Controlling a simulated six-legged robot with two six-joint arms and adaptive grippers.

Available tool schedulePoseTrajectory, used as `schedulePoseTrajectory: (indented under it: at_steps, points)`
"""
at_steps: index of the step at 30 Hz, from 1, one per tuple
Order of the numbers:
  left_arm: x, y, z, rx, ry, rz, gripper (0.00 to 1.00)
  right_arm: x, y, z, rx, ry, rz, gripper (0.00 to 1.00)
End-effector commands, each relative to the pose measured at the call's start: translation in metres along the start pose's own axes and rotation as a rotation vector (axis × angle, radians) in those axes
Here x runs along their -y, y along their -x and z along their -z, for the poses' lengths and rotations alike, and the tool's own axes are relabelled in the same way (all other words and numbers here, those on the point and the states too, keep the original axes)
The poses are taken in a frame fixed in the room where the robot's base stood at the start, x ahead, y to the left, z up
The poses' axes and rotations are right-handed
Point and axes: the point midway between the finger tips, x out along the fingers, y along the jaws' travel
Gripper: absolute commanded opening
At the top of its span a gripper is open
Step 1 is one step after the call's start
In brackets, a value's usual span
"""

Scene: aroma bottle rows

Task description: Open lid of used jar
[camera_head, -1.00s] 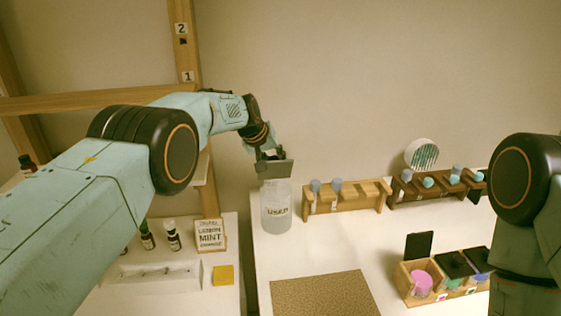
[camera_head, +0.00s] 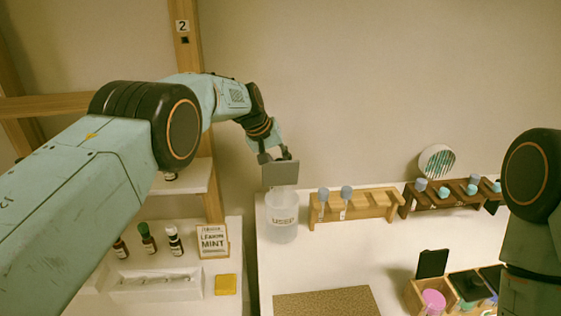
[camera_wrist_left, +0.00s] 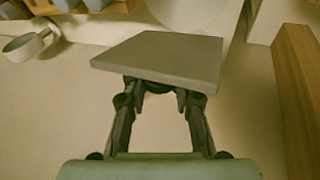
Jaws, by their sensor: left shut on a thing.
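The used jar (camera_head: 283,232) is a clear, whitish container with a dark label, standing upright at the left end of the white table. Its mouth is open at the top. My left gripper (camera_head: 276,157) is above the jar, shut on the grey square lid (camera_head: 280,173). The lid hangs tilted just over the jar's rim, apart from the mouth or nearly so. In the left wrist view the lid (camera_wrist_left: 160,61) sits flat across my left fingertips (camera_wrist_left: 158,88). My right arm shows at the right edge; its gripper is outside the view.
A light wooden rack (camera_head: 357,207) with droppers stands right of the jar, with a dark wooden rack (camera_head: 450,197) beyond it. A brown mat (camera_head: 327,303) lies in front. Bottles, a white tray (camera_head: 155,284) and a lemon mint sign (camera_head: 213,241) are at left.

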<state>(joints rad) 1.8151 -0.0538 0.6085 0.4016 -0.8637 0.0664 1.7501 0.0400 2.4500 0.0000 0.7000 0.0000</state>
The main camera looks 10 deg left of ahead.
Motion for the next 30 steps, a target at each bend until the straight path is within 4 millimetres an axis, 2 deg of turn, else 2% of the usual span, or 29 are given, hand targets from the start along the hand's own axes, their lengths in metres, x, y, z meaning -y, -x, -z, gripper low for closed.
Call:
schedulePoseTrajectory:
  at_steps: [1,26,27,30]
  points:
    - [-0.0016,0.0044,0.0048,-0.009,0.003,-0.003,0.00,0.0000,-0.0014,-0.0001,0.000,0.000,0.000,0.40]
    - [-0.0019,0.0059,0.0045,0.021,0.016,0.001,0.00,0.0000,-0.0038,-0.0001,0.000,0.000,0.000,0.40]
    - [-0.0020,0.0059,0.0046,0.020,0.016,0.001,0.28,0.0000,-0.0039,-0.0001,0.000,0.000,0.000,0.40]
    - [-0.0014,0.0047,0.0040,0.023,0.016,0.002,0.36,0.0000,-0.0039,-0.0001,0.000,0.000,0.000,0.40]
